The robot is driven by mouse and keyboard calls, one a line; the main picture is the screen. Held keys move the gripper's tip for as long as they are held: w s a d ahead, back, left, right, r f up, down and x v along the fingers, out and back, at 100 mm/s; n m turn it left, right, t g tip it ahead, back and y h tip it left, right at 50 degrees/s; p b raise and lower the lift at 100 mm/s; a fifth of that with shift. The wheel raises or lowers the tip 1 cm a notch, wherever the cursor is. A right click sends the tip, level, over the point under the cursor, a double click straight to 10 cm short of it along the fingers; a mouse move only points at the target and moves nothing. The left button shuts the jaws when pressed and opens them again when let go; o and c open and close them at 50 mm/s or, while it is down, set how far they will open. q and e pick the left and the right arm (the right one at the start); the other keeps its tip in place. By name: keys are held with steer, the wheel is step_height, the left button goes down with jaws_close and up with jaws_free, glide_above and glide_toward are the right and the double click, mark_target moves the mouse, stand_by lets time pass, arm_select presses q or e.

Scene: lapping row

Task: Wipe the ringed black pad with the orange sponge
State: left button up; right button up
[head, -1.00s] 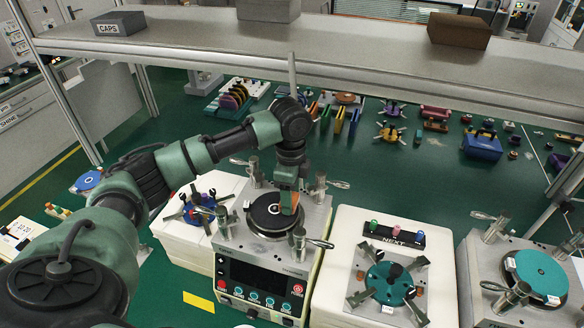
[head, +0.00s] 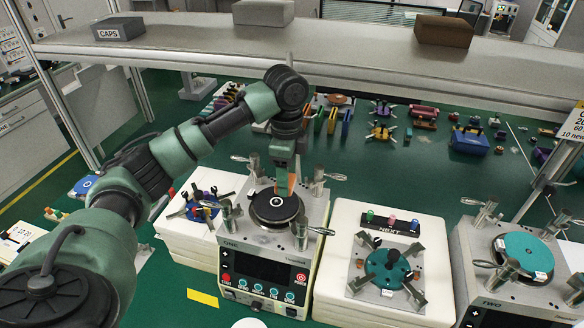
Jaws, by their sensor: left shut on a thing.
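The black pad (head: 262,211) is a round disc with a pale ring at its middle, on the clamped machine in the centre. My left gripper (head: 289,172) points down over the pad's far right edge, shut on the orange sponge (head: 292,184). Only a narrow orange strip of the sponge shows below the gripper. I cannot tell whether the sponge touches the pad. My right gripper is not in view.
Metal clamp posts with lever handles (head: 325,231) stand around the pad. A grey shelf (head: 350,47) crosses behind the arm.

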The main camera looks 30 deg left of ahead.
arm_select(q)
steer(key=shift+s+r, duration=0.15)
steer(key=shift+s, duration=0.05)
steer(key=shift+w, duration=0.2)
steer(key=shift+r, duration=3.4)
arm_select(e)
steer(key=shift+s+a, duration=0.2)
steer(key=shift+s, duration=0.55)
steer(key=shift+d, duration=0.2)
